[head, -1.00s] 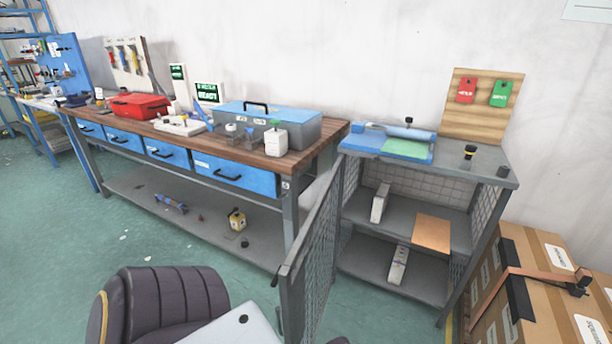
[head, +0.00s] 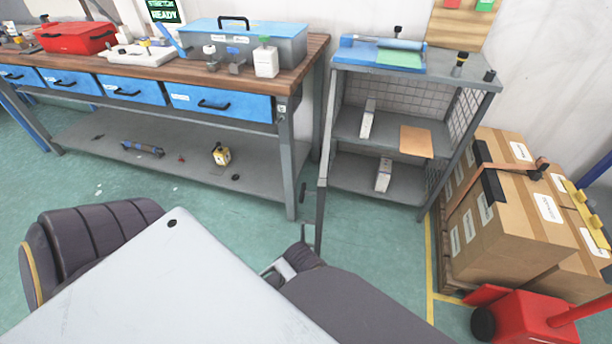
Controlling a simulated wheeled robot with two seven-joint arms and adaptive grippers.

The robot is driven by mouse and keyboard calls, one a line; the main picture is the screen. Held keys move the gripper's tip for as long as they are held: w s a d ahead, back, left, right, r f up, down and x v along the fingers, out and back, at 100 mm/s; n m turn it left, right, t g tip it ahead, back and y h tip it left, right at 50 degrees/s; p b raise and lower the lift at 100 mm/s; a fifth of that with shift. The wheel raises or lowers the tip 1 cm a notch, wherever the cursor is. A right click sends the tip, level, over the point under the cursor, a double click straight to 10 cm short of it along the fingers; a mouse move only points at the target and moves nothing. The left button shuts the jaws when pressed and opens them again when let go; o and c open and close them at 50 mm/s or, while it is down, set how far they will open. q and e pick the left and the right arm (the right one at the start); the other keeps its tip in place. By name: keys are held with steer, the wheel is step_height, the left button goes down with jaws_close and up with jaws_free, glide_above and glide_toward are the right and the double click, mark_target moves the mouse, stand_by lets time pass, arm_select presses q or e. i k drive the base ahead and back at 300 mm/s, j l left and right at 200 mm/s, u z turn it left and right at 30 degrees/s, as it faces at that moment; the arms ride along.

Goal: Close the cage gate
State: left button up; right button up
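The grey cage (head: 386,135) stands right of the workbench, with mesh at its back and right side. Its front is uncovered, so both inner shelves show. The cage gate (head: 322,195) stands open at the cage's left side, swung out toward me. I see it nearly edge-on as a thin dark frame, and its mesh face barely shows. Its lower end comes down close behind dark and silver parts at the bottom middle, which look like mine. I cannot make out fingers of either gripper in this view.
A workbench (head: 295,82) with blue drawers stands left of the cage. Strapped cardboard boxes (head: 510,215) and a red wheeled thing (head: 525,318) are at the right. Open green floor (head: 385,232) lies before the cage. White boxes and a brown panel (head: 416,142) sit inside.

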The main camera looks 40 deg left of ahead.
mark_target(323, 182)
steer(key=j+u, duration=0.1)
steer(key=j, duration=0.7)
steer(key=i+j+u, duration=0.1)
steer(key=j, duration=0.75)
